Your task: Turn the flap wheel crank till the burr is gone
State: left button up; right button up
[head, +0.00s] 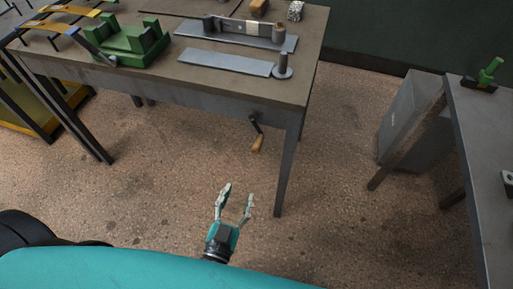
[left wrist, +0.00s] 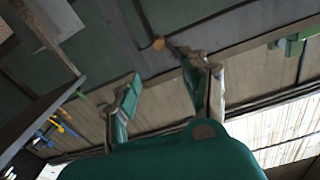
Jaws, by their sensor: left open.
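A crank with a dark arm and a wooden handle (head: 258,144) hangs below the front edge of the workbench (head: 160,85), near its right front leg. My left gripper (head: 237,193) is open and empty, below the handle in the picture and apart from it. In the left wrist view, the round end of the wooden handle (left wrist: 158,44) shows beyond and between the open fingers of the left gripper (left wrist: 166,72). I cannot tell which part is the flap wheel, and no burr can be made out. My right gripper is not in view.
On the bench are a green vise (head: 125,40), a grey plate with an upright post (head: 283,66), a long fixture (head: 245,30) and yellow leaf strips. A second table with a green-handled tool (head: 490,70) and a grey cabinet (head: 408,120) stand right. Floor between is clear.

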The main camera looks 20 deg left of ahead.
aim_at(256, 148)
pick_arm(q)
jog(key=w, duration=1.6)
jog(key=shift+w+d+f, duration=0.1)
jog(key=shift+w+d, duration=0.15)
jog(key=shift+d, duration=0.1)
jog(key=shift+c, duration=0.2)
grip_shut()
